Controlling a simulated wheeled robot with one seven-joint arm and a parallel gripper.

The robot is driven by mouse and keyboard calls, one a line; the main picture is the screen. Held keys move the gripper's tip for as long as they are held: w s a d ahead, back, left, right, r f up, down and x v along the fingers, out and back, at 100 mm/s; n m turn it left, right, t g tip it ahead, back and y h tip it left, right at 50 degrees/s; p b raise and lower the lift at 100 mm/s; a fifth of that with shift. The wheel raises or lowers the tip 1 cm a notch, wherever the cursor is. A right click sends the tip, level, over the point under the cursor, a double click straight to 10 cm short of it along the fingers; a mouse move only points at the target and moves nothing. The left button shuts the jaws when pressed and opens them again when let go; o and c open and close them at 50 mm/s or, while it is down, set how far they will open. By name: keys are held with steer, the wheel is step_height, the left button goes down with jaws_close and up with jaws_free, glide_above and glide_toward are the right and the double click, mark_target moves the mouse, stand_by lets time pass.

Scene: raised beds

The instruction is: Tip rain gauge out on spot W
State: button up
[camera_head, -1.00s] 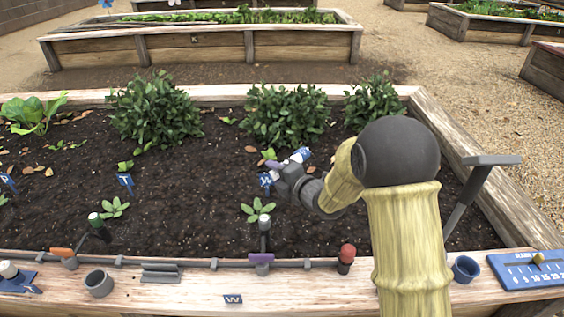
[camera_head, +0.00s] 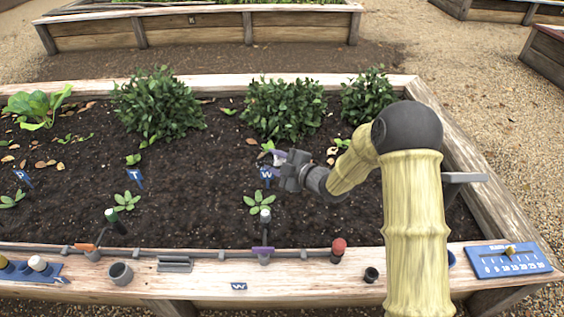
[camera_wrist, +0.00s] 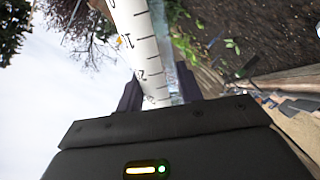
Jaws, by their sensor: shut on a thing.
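My gripper (camera_head: 281,163) is over the soil near the blue W sign (camera_head: 266,174), just right of and above it in the head view. It is shut on the rain gauge. The wrist view shows the white, marked gauge (camera_wrist: 137,38) running up between my fingers (camera_wrist: 160,95), with a clear strip along its right side. Sky lies left and soil right there, so my wrist is rolled well over and the gauge looks tilted far from upright. In the head view only a small pale bit of the gauge (camera_head: 278,160) shows. Any water is not visible.
A small seedling (camera_head: 258,200) grows below the W sign. Leafy bushes (camera_head: 285,108) stand behind my gripper. The wooden front edge carries a pipe with a purple tap (camera_head: 262,250), a red-capped post (camera_head: 338,249), a second W label (camera_head: 239,286) and a blue scale board (camera_head: 508,259).

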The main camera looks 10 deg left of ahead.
steer(key=shift+r+m+p, duration=0.45)
steer(key=shift+m+p, duration=0.25)
steer(key=shift+p, duration=0.45)
steer(key=shift+w+r+m+y+p, duration=0.1)
steer(key=shift+r+m+y+p, duration=0.15)
steer(key=shift+m+p, duration=0.3)
steer(key=shift+r+m+y+p, duration=0.1)
steer(key=shift+m+y+p, duration=0.15)
steer(key=shift+m+p, duration=0.25)
steer(key=m+p, duration=0.1)
steer(key=m, duration=0.1)
steer(key=r+m+y+p, duration=0.1)
steer(key=m+p, duration=0.1)
steer(key=shift+g, duration=0.3)
steer(key=shift+r+m+y+p, duration=0.15)
steer(key=shift+m+y+p, duration=0.15)
steer(key=shift+m, duration=0.75)
